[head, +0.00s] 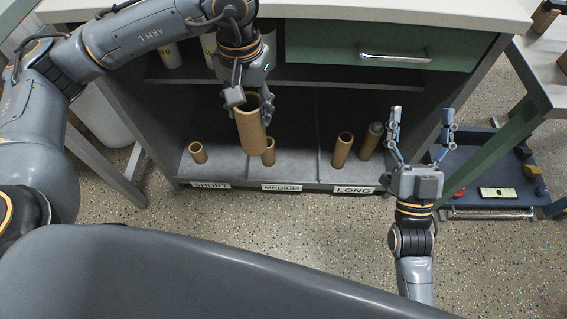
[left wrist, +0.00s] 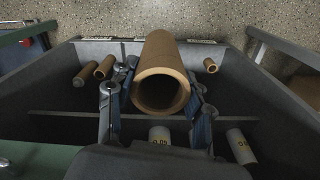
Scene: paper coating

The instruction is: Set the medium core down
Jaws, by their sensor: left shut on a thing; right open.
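The medium core, a brown cardboard tube (head: 249,130), hangs in my left gripper (head: 254,104), roughly upright and slightly tilted, over the MEDIUM compartment. In the left wrist view the tube (left wrist: 165,55) sits between the two fingers of the left gripper (left wrist: 158,105), its open end toward the camera. It overlaps a smaller core (head: 268,151) standing in the MEDIUM compartment in the head view. I cannot tell whether the held tube's lower end touches anything. My right gripper (head: 420,135) is open and empty, in front of the shelf's right side.
The shelf has compartments labelled SHORT (head: 210,185), MEDIUM (head: 282,187) and LONG (head: 354,190), split by low dividers. A short core (head: 197,153) stands at left; two cores (head: 342,151) stand at right. A green drawer (head: 380,45) hangs above. White rolls (left wrist: 241,146) lie behind.

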